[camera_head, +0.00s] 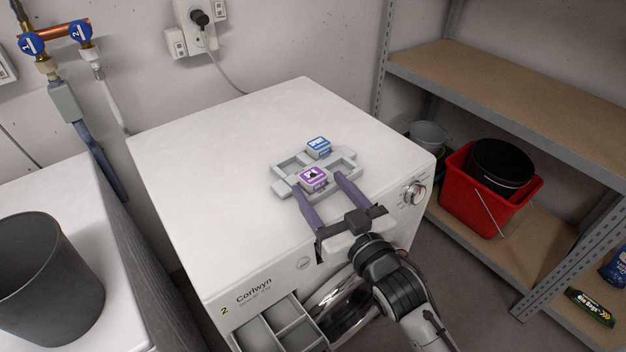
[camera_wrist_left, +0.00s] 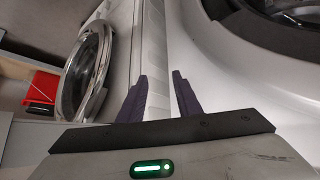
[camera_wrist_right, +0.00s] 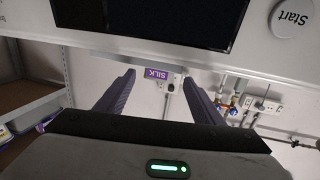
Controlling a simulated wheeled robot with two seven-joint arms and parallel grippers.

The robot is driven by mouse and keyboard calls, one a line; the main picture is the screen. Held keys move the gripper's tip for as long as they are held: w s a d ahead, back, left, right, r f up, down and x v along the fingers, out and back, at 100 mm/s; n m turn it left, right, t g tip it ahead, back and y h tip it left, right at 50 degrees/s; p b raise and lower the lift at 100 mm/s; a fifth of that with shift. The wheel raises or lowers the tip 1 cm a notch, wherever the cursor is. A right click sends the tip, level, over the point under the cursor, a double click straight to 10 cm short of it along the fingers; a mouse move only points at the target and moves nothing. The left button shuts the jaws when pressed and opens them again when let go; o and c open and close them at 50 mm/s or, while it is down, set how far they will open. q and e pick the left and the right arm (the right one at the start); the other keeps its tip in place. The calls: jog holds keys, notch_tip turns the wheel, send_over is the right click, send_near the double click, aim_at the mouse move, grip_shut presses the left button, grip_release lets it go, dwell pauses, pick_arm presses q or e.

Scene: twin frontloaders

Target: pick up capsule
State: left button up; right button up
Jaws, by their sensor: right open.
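A purple-topped capsule (camera_head: 314,177) sits at the near side of a grey sectioned tray (camera_head: 283,187) on the washing machine. Its purple face, marked SILK, also shows in the right wrist view (camera_wrist_right: 157,73). A blue-topped capsule (camera_head: 318,145) sits at the tray's far side. My right gripper (camera_head: 319,184) is open, its fingers reaching over the machine's front edge on either side of the purple capsule. I cannot tell whether they touch it. My left gripper (camera_wrist_left: 161,80) is open and empty in the left wrist view, in front of white machine surfaces.
The washing machine top (camera_head: 215,130) is clear around the tray. A dark grey bin (camera_head: 45,285) stands on the left machine. Shelves at right hold a red bucket (camera_head: 480,205).

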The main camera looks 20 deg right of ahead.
aim_at(313, 182)
jog(key=shift+w+a+f, duration=0.1)
jog(key=shift+w+a, duration=0.05)
jog(key=shift+w, duration=0.5)
jog(key=shift+w+a, duration=0.1)
jog(key=shift+w, duration=0.55)
jog(key=c, duration=1.1)
jog(key=shift+o, duration=0.2)
